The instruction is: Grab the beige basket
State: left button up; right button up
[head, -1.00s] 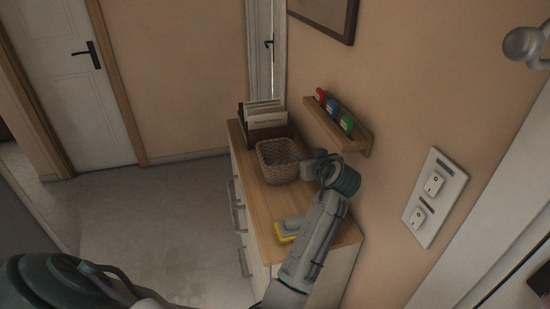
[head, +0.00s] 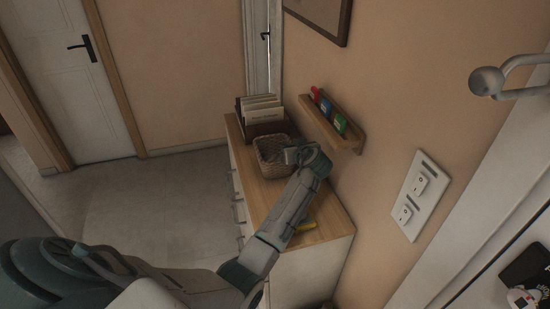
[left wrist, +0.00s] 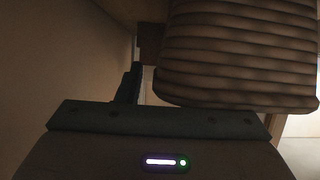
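The beige woven basket (head: 268,150) stands upright on the wooden top of a narrow cabinet in the head view. My left gripper (head: 292,155) is at the basket's right rim, on the wall side. In the left wrist view the basket's ribbed side (left wrist: 238,55) fills the upper right, very close. One dark finger of my left gripper (left wrist: 130,85) shows just left of it with a narrow gap between, so the gripper looks open. The other finger is hidden behind the basket. My right gripper is in neither view.
A dark holder with papers (head: 262,115) stands right behind the basket. A small wall shelf (head: 340,135) with colored items juts out close to my left wrist. The floor left is clear.

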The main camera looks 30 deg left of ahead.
pick_arm(q)
grip_shut()
jog(key=shift+s+r, duration=0.1)
jog(key=shift+r, duration=0.05)
